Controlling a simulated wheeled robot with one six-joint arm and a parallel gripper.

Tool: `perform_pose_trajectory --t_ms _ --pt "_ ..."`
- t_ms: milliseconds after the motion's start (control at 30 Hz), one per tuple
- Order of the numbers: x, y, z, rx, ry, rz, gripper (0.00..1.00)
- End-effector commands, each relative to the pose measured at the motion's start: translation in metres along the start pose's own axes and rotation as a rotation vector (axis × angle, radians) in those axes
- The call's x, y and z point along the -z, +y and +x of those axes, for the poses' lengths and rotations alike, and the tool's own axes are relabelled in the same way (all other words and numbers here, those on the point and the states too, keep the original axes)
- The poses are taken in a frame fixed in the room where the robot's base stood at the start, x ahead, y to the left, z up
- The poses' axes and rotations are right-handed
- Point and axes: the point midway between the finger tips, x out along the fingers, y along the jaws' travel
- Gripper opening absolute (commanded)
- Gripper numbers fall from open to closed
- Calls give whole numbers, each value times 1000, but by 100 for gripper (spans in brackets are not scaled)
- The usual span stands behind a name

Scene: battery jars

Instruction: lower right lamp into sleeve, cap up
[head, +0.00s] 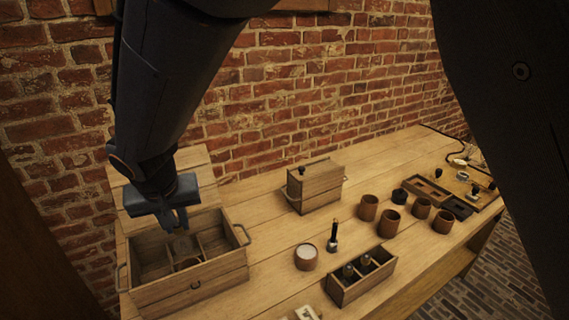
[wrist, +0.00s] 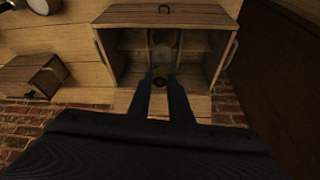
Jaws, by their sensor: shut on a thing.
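My gripper (head: 178,222) is over the open wooden box (head: 190,288) at the left of the bench. It is shut on a lamp (head: 180,244), a pale, see-through shape hanging below the fingers. In the wrist view, my gripper (wrist: 161,80) has a small dark round end, perhaps the cap, between its fingertips, with the pale glass beyond it. A brown round rim, perhaps the sleeve (head: 187,264), shows dimly inside the box below the lamp. I cannot tell whether the lamp is inside it or above it.
Thin dividers split the box, and its lid leans open behind. A closed wooden box (head: 318,188), a white-topped jar (head: 306,257), a dark-handled tool (head: 333,238) and a small divided crate (head: 361,286) stand to the right. Several brown cups (head: 389,221) stand farther right.

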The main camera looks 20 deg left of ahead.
Motion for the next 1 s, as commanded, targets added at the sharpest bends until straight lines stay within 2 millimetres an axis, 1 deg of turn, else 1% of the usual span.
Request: perform_pose_trajectory --t_ms 33,1000 --pt "-1 0 4 0 0 0 0" --pt "-18 0 44 0 0 -2 0"
